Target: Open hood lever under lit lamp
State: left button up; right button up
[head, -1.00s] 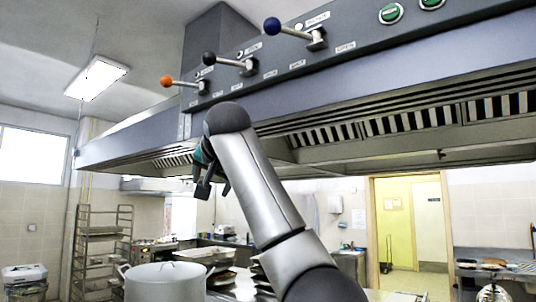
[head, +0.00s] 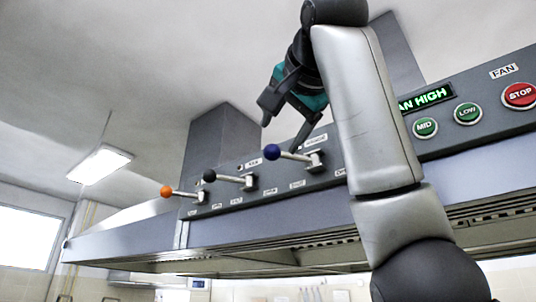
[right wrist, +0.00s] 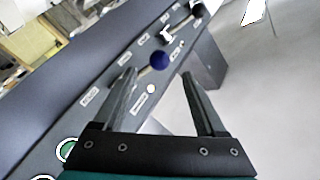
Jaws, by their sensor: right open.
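Three levers stand on the hood's sloped front panel in the head view: an orange-knobbed lever (head: 167,191), a black-knobbed lever (head: 209,176) and a blue-knobbed lever (head: 272,152). All three point left. In the right wrist view a pale, bright lamp (right wrist: 151,88) sits beside the blue knob (right wrist: 159,61). The small lamp (head: 240,167) above the black lever looks dark. My right gripper (head: 280,138) is open and empty, just above the blue lever. In the right wrist view the blue knob appears between its fingers (right wrist: 159,73), apparently untouched. My left gripper is not in view.
Right of the levers are the green MID button (head: 425,128), green LOW button (head: 467,113), red STOP button (head: 519,96) and a display (head: 426,100) reading FAN HIGH. The hood's lower edge (head: 215,255) runs below. A ceiling light (head: 100,164) hangs at left.

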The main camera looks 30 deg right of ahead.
aim_at(269, 156)
jog(key=p+x, duration=0.4)
jog(key=x, duration=0.6)
jog(key=shift+w, duration=0.1)
jog(key=shift+w+d+f, duration=0.1)
jog(key=shift+w+d, duration=0.1)
jog(key=shift+w, duration=0.4)
jog(key=shift+c, duration=0.2)
grip_shut()
